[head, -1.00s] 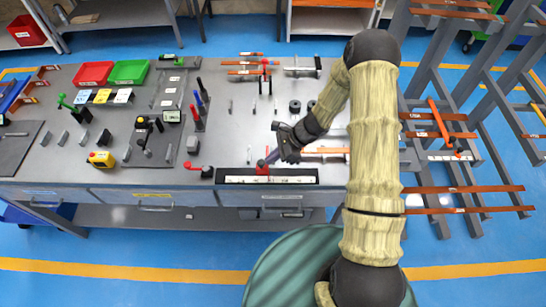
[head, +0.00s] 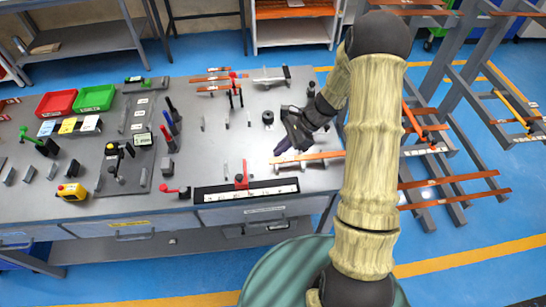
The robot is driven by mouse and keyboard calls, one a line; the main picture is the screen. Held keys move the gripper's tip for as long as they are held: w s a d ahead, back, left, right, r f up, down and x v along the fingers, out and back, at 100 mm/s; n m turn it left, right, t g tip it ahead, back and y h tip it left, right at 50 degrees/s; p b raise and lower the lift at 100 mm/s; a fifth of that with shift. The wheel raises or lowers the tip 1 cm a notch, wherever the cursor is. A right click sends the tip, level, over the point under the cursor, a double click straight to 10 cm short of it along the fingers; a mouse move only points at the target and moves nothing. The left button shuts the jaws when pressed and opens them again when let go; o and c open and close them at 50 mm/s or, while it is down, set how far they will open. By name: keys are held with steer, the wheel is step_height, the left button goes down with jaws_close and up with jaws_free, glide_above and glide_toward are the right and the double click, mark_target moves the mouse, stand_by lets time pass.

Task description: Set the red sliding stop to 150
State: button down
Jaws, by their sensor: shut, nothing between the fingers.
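The red sliding stop (head: 241,182) stands upright on a long white scale in a black frame (head: 207,196) along the front edge of the bench. It sits a little left of the scale's middle. The scale's numbers are too small to read, so I cannot tell its value. My gripper (head: 280,150) is shut and empty, up and to the right of the stop and apart from it. It is over the bench near the left end of a copper-coloured bar (head: 318,157).
A black round piece (head: 268,117) and several small upright pins stand behind. Red (head: 57,103) and green (head: 95,97) bins are at the back left. A rack with bars (head: 455,180) stands right.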

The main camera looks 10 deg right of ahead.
steer(key=shift+d+r, duration=0.1)
steer(key=s+d+r+n+t+h, duration=0.1)
steer(key=s+d+r+n+h, duration=0.1)
steer(key=s+r+n+h, duration=0.2)
steer(key=s+d+r+n+t+h, duration=0.1)
steer(key=s+r+n+h, duration=0.3)
steer(key=s+r+n, duration=0.5)
steer(key=s+n+t, duration=0.1)
steer(key=s+n, duration=0.1)
steer(key=n, duration=0.1)
steer(key=shift+s+d+r+t, duration=0.2)
steer(key=shift+d+r+t, duration=0.1)
steer(key=shift+d+r, duration=0.1)
